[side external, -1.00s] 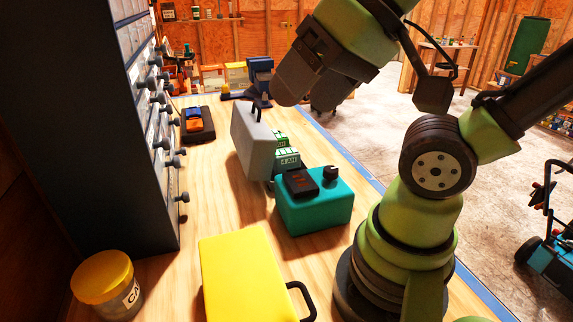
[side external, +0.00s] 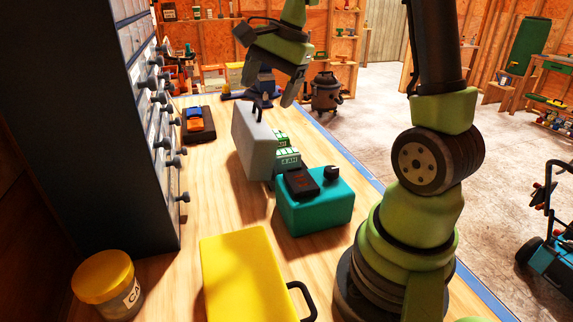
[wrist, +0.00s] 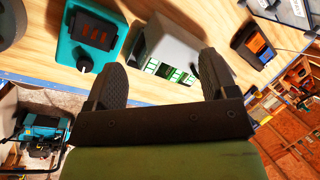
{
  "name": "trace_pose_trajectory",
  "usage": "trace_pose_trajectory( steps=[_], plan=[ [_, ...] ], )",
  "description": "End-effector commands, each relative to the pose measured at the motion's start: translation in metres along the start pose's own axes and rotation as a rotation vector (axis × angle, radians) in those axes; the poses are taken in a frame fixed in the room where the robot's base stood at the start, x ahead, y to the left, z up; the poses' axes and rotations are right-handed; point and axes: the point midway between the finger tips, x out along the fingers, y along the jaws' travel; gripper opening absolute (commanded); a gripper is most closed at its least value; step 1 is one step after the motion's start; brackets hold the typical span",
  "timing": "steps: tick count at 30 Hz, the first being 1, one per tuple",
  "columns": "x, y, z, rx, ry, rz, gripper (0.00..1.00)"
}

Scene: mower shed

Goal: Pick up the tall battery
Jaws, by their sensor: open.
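Green-and-white blocks, which look like the batteries (side external: 287,158), stand on the bench between a grey case and a teal box. They are partly hidden, and I cannot tell which is the tall one. In the wrist view the green-and-white blocks (wrist: 165,70) show against the grey case (wrist: 172,42), between my fingertips in the picture. My gripper (side external: 277,92) is open and empty, pointing down above and beyond the grey case (side external: 252,145). Its two dark fingers (wrist: 163,67) are spread apart in the wrist view.
The teal box (side external: 318,208) with a dark panel and knob is close on the near side. A yellow case (side external: 245,275) and yellow-lidded jar (side external: 103,280) are nearer. A drawer cabinet (side external: 90,120) walls the left. An orange-and-blue device (side external: 196,124) lies farther back.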

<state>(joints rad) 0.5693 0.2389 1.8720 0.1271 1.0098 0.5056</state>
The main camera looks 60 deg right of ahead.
Motion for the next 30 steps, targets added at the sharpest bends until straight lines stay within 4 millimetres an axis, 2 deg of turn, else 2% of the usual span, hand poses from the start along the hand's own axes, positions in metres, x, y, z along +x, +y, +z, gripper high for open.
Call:
trace_pose_trajectory(
  steps=[1,6,9,12,17,24,30],
  plan=[
    [0.015,0.001,-0.025,0.119,-0.015,0.023,0.79],
    [0.059,0.017,-0.093,0.481,-0.059,0.068,0.79],
    [0.080,0.031,-0.121,0.639,-0.079,0.084,0.79],
    [0.093,0.042,-0.138,0.745,-0.094,0.094,0.79],
    [0.108,0.050,-0.146,0.806,-0.104,0.101,0.79],
    [0.143,0.051,-0.141,0.805,-0.106,0.103,0.79],
    [0.160,0.049,-0.139,0.802,-0.104,0.102,0.79]
  ],
)
